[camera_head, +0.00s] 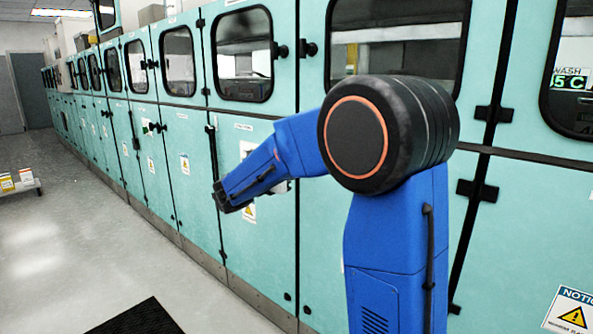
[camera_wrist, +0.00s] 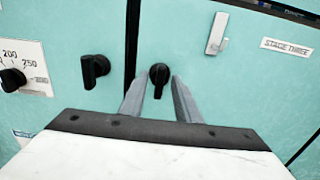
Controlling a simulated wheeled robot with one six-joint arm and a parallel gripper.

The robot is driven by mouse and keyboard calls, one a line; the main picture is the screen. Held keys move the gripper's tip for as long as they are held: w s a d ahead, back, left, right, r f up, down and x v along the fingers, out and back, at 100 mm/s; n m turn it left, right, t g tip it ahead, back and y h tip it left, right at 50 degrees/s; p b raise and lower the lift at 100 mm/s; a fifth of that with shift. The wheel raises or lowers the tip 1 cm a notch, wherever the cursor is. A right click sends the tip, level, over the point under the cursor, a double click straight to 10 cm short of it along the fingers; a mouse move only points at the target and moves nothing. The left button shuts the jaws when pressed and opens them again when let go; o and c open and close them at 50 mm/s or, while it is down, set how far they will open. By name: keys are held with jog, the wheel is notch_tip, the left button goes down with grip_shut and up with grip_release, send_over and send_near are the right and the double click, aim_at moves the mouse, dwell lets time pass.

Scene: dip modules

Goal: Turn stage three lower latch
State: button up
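In the wrist view a black turn latch (camera_wrist: 159,75) sits on the teal panel, just right of a dark vertical door seam. My gripper (camera_wrist: 158,79) has one grey finger on each side of this latch, with a narrow gap showing on both sides. Whether the fingertips reach past the latch's face cannot be told. A second black latch (camera_wrist: 94,70) is left of the seam. A "STAGE THREE" label (camera_wrist: 287,47) is at the upper right. In the head view my blue arm reaches left to the cabinet front, and my fingers cannot be made out there.
A silver handle (camera_wrist: 217,33) is up and right of the latch. A numbered dial (camera_wrist: 13,80) is at the far left. In the head view the teal cabinets (camera_head: 330,250) run along the right side, and the floor (camera_head: 60,250) to the left is mostly clear, with a dark mat (camera_head: 140,320).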

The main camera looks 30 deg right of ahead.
jog(key=shift+c, duration=0.3)
grip_shut()
jog(key=m, duration=1.8)
jog(key=shift+s+d+f, duration=0.1)
jog(key=shift+s+f, duration=0.15)
jog(key=shift+f, duration=0.05)
dwell(0.4)
